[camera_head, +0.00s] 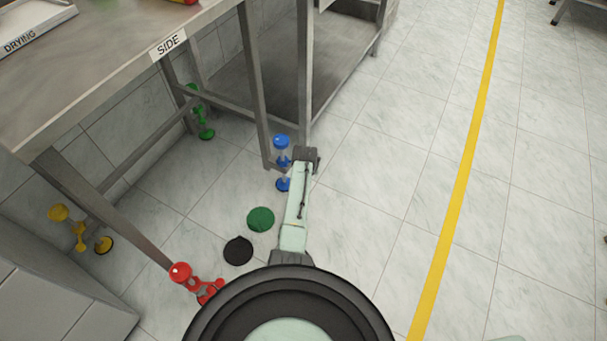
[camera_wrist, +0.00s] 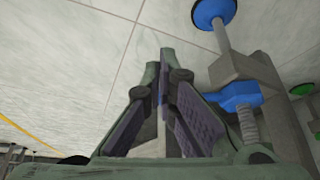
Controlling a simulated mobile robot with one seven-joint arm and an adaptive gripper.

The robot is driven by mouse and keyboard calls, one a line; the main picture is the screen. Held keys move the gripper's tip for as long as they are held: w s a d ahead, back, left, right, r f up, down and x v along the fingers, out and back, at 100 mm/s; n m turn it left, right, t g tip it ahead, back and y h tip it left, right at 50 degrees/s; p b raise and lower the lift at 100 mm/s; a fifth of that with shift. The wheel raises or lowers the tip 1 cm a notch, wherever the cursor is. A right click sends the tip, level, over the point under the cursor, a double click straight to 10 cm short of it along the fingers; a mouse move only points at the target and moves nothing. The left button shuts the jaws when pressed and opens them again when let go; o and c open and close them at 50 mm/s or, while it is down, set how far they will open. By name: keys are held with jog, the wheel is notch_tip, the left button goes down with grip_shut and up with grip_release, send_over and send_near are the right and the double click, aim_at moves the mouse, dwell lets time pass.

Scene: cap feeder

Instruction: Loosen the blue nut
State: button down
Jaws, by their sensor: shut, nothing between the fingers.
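The blue nut (camera_wrist: 235,96) shows in the wrist view, right of my gripper, beside a grey bracket and a threaded rod (camera_wrist: 247,127). A blue round disc (camera_wrist: 213,11) sits at the end of a plain rod at the top. My gripper (camera_wrist: 164,62) is shut and empty, with its fingers together left of the nut and apart from it in the picture. In the head view the blue parts (camera_head: 283,160) stand by a table leg, just left of the end of my arm. My fingers cannot be made out there.
Similar red (camera_head: 181,272), yellow (camera_head: 60,213) and green (camera_head: 206,132) parts stand by other legs. A green disc (camera_head: 261,219) and a black disc (camera_head: 238,251) lie on the floor. The steel table (camera_head: 95,75) overhangs at left. Floor is clear at right.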

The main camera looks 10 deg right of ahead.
jog(key=shift+w+d, duration=0.2)
jog(key=shift+w, duration=0.15)
dwell(0.5)
